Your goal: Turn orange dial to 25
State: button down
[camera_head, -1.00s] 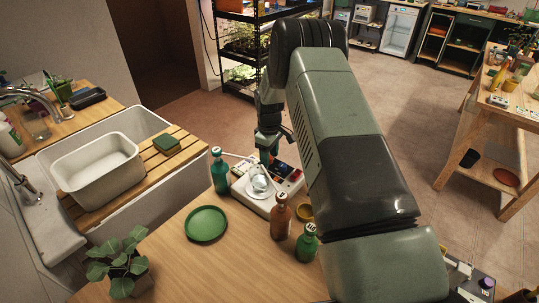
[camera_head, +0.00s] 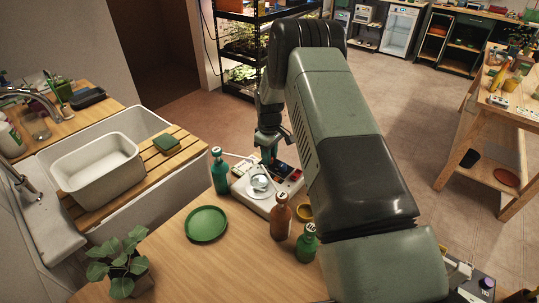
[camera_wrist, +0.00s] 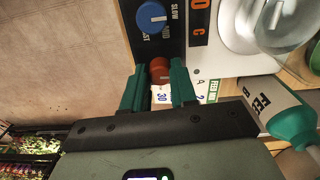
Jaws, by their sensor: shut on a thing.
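The orange dial (camera_wrist: 160,71) shows between my fingertips in the wrist view, on the edge of a dark panel. My gripper (camera_wrist: 159,82) is shut on it, one green finger on each side. A white label with the number 30 shows just below the dial; the rest of its scale is hidden by my fingers. The panel belongs to a white device (camera_head: 262,197) on the wooden table. In the head view my gripper (camera_head: 268,155) is over the device's far side, and the dial is hidden there.
A blue dial (camera_wrist: 151,17) marked SLOW sits beside the orange one. A green bottle (camera_head: 219,172) stands close left of the device. A brown bottle (camera_head: 280,218) and another green bottle (camera_head: 306,243) stand in front. A green plate (camera_head: 206,224) lies to the left.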

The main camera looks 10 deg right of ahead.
jog(key=m, duration=0.6)
jog(key=shift+s+m, duration=0.1)
jog(key=shift+m, duration=2.2)
jog(key=c, duration=0.9)
grip_release()
notch_tip(320, 180, up, 11)
jog(key=shift+a+f, duration=0.15)
